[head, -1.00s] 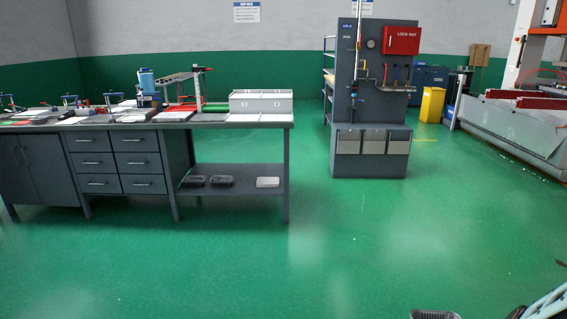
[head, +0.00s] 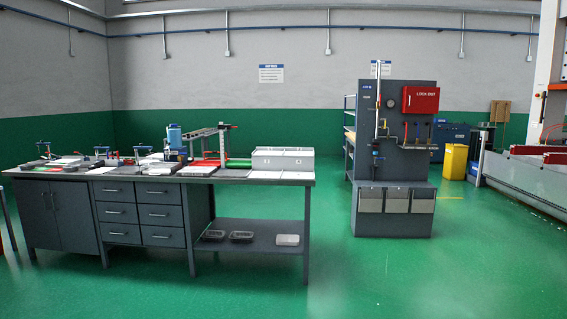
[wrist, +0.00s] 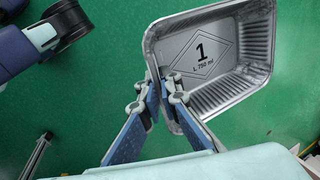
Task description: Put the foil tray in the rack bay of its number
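The foil tray (wrist: 215,55) is silver with ribbed walls, and its floor is printed with a 1 and "L 750 ml". In the wrist view my gripper (wrist: 160,88) is shut on the tray's near left wall. The tray is held up above the green floor, tilted towards the wrist camera. Neither the tray nor my gripper shows in the head view. A pale grey box-like unit (head: 283,160) with two front panels stands at the right end of the bench and may be the rack. Its markings are too small to read.
The dark bench (head: 240,182) carries clamps, papers and a blue container (head: 174,137). Its lower shelf (head: 262,232) holds two dark trays and one pale one. A grey panel stand (head: 395,165) is to the right. The green floor in front is clear.

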